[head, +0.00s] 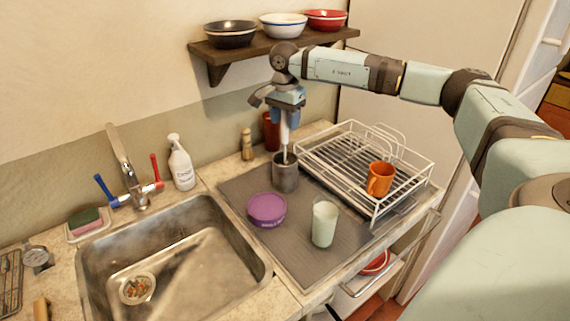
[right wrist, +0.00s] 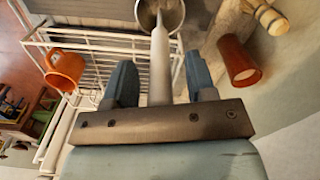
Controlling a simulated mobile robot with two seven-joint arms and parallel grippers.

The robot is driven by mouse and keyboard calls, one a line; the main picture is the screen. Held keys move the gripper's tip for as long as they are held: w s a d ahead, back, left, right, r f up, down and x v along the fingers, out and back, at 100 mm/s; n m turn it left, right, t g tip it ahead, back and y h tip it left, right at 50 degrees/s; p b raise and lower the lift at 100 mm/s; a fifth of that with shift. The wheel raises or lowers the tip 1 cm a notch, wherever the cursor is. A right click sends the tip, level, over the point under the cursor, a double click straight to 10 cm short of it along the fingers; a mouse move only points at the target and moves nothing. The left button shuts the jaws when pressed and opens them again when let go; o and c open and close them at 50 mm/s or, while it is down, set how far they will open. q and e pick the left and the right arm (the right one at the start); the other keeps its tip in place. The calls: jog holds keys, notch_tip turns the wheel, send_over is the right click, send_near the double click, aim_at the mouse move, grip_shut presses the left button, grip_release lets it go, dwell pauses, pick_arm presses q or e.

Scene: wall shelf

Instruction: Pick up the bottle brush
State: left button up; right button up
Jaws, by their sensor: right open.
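The bottle brush (head: 284,133) has a white handle and stands upright in a grey metal cup (head: 286,178) on the dark drying mat (head: 240,190). Its lower end is hidden inside the cup. My right gripper (head: 285,112) points down above the cup, at the upper part of the brush. In the right wrist view the white handle (right wrist: 160,70) lies between the two blue fingers, with a gap on each side. The right gripper is open. The cup's rim (right wrist: 181,8) shows at the top of that view. My left gripper is not in view.
A white dish rack (head: 330,165) with an orange mug (head: 380,178) stands right of the cup. A red-brown cup (head: 271,132) and wooden shaker (head: 247,146) are behind. A purple container (head: 266,210) and pale glass (head: 324,224) are in front. A shelf (head: 220,55) with bowls is above.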

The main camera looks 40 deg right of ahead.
jog(key=shift+c, duration=0.2)
grip_shut()
jog(key=shift+r, duration=0.1)
